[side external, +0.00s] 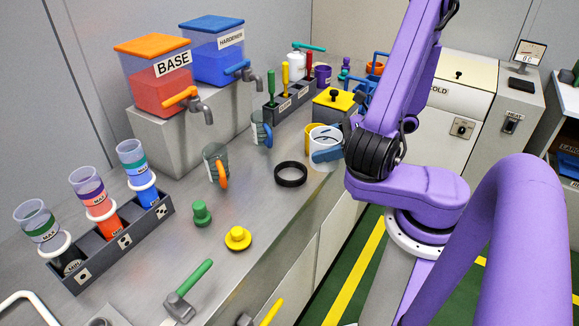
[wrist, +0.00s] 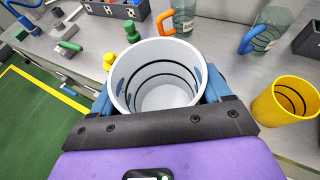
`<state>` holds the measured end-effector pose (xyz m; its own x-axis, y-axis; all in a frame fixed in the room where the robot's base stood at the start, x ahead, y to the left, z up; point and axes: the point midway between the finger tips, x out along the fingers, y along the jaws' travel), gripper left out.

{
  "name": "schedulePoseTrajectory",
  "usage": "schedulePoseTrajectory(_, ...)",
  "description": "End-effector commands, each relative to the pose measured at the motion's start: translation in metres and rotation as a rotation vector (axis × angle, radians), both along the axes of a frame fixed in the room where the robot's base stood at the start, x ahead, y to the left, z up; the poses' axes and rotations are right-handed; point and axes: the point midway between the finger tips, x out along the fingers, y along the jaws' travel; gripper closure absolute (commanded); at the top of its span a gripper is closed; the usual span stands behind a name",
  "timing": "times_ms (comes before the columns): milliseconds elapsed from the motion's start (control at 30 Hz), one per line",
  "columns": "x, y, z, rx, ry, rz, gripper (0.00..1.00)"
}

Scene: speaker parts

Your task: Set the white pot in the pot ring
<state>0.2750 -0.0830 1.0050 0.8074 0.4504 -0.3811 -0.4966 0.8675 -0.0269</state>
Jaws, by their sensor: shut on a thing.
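The white pot (side external: 325,136) is upright, gripped between the blue fingers of my gripper (side external: 328,154) near the bench's front edge. In the wrist view the white pot (wrist: 160,92) shows its open, empty inside with dark lines around the wall, and my gripper (wrist: 160,100) has a finger on each side of it. The pot ring (side external: 291,174), a black ring, lies flat and empty on the bench, left of and nearer the camera than the pot. The ring does not show in the wrist view. The gap under the pot is hard to judge.
A yellow pot (side external: 311,131) stands close behind the white one; it also shows in the wrist view (wrist: 284,102). Jugs with an orange handle (side external: 217,166) and a blue handle (side external: 261,130) stand left of the ring. Green (side external: 202,213) and yellow (side external: 238,238) knobbed pieces lie nearer.

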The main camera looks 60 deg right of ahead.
Motion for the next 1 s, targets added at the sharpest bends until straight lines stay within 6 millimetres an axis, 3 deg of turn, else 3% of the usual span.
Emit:
schedulePoseTrajectory(500,0.047,-0.013,-0.022,0.002,0.0,0.007,0.53)
schedulePoseTrajectory(1000,0.081,-0.023,-0.042,0.005,-0.001,0.006,0.53)
